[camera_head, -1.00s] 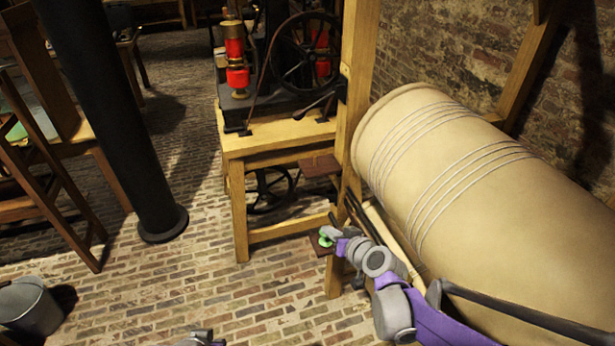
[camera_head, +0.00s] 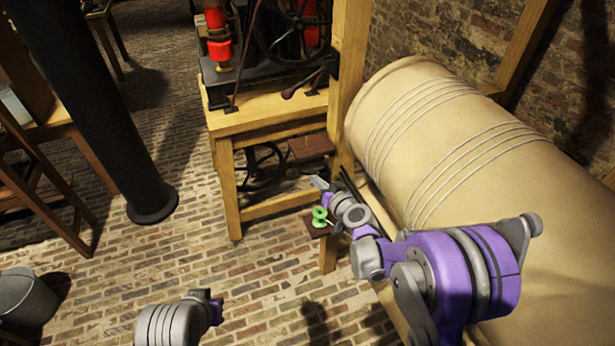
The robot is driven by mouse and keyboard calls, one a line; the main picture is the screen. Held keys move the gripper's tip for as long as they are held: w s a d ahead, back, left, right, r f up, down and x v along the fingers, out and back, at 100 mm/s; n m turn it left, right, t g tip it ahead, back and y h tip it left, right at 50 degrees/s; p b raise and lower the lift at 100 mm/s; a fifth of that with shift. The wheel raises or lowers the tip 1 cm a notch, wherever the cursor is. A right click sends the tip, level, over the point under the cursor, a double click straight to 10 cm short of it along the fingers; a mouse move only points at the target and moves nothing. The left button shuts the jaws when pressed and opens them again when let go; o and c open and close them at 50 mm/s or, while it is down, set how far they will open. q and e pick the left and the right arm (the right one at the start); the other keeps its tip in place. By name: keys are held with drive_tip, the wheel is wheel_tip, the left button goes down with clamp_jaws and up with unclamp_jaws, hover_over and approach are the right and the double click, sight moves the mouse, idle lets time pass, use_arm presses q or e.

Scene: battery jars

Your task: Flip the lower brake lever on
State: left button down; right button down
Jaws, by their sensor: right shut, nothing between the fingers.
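Dark, thin lever-like rods (camera_head: 349,186) stand beside the wooden post, just right of my right gripper. I cannot tell which of them is the lower brake lever. My right gripper (camera_head: 319,183) is shut and empty, its grey tips pointing up and left near the post, below a brown wooden shelf. A small green fitting (camera_head: 320,216) sits by a lower brown ledge (camera_head: 317,229), just below the gripper. Whether the fingertips touch a rod is not clear.
A large beige roller (camera_head: 450,150) with metal bands fills the right side. A wooden stand (camera_head: 232,190) with a red and black machine is at the back centre. A black column (camera_head: 110,120) and a grey bucket (camera_head: 27,298) are at the left. The brick floor between is open.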

approach(298, 173)
drive_tip(key=w+a+r, duration=0.2)
drive_tip(key=w+r, duration=0.2)
drive_tip(key=r, duration=0.1)
drive_tip(key=f, duration=0.1)
drive_tip(key=w+a+f, duration=0.1)
drive_tip(key=a+f, duration=0.1)
drive_tip(key=f, duration=0.1)
drive_tip(key=shift+w, duration=0.15)
drive_tip(key=shift+d, duration=0.1)
